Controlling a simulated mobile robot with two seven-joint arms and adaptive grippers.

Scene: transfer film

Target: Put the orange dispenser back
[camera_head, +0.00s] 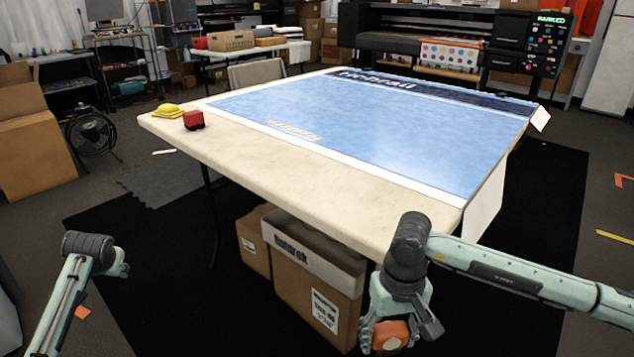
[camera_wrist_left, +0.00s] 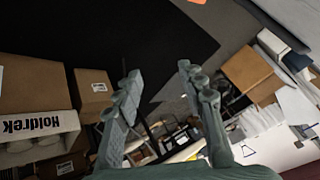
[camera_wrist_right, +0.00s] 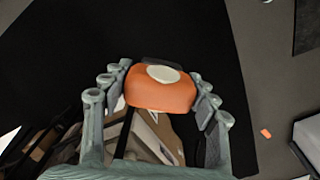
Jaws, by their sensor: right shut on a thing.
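The orange dispenser (camera_head: 391,335) is a rounded orange block held in my right gripper (camera_head: 400,330), low in front of the table's near edge. In the right wrist view the orange dispenser (camera_wrist_right: 161,92) sits between both fingers, with a pale oval patch on it. My right gripper (camera_wrist_right: 161,95) is shut on it. My left gripper shows in the left wrist view (camera_wrist_left: 160,85) with its fingers apart and nothing between them. In the head view the left arm is at the lower left, away from the table.
A large table (camera_head: 290,185) bears a blue printed sheet (camera_head: 380,120). Cardboard boxes (camera_head: 305,290) stand under the table. A fan (camera_head: 92,133) stands at left. A printer (camera_head: 440,35) stands behind.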

